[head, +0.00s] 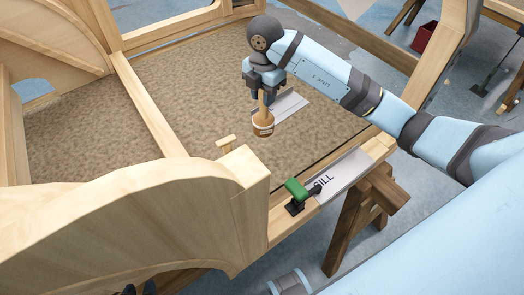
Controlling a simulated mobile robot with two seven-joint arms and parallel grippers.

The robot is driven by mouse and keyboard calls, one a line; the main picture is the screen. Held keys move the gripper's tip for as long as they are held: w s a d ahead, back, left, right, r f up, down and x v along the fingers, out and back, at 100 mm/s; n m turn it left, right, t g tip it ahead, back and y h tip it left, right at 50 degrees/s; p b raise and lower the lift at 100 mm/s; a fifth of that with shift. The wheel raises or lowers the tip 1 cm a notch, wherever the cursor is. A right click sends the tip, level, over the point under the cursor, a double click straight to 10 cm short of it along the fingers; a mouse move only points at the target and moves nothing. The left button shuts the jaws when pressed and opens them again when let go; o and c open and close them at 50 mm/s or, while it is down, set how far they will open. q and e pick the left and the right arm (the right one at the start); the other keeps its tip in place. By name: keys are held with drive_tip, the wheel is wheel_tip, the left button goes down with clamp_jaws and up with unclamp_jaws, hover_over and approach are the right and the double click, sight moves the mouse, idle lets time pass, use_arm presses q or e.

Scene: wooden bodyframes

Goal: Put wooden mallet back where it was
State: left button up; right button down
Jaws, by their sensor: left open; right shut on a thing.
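My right gripper (264,86) is shut on the handle of the wooden mallet (263,123). The mallet hangs head down, its round head marked with a dark and a pale band, and appears above the brown textured panel. Whether its head touches anything below I cannot tell. My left gripper (140,289) shows only as dark tips at the bottom edge, apart and empty, by the curved wooden frame. The rest of it is hidden or out of view.
A green-handled clamp (298,191) and a plate lettered SILL (340,176) sit on the front rail. The brown panel (200,80) is largely clear. A trestle (365,210) stands below the rail.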

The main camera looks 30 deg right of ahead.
sight(264, 111)
use_arm(q)
drive_tip(key=shift+f, duration=0.25)
use_arm(e)
wheel_tip(264, 111, down, 13)
drive_tip(key=shift+r, duration=0.2)
use_arm(q)
drive_tip(key=shift+b, duration=0.4)
use_arm(e)
drive_tip(key=shift+f, duration=2.7)
drive_tip(key=c, duration=0.9)
unclamp_jaws()
drive_tip(key=shift+o, duration=0.2)
use_arm(q)
drive_tip(key=shift+r, duration=0.1)
use_arm(e)
wheel_tip(264, 111, up, 12)
drive_tip(key=shift+d+r, duration=0.1)
drive_tip(key=shift+r, duration=0.05)
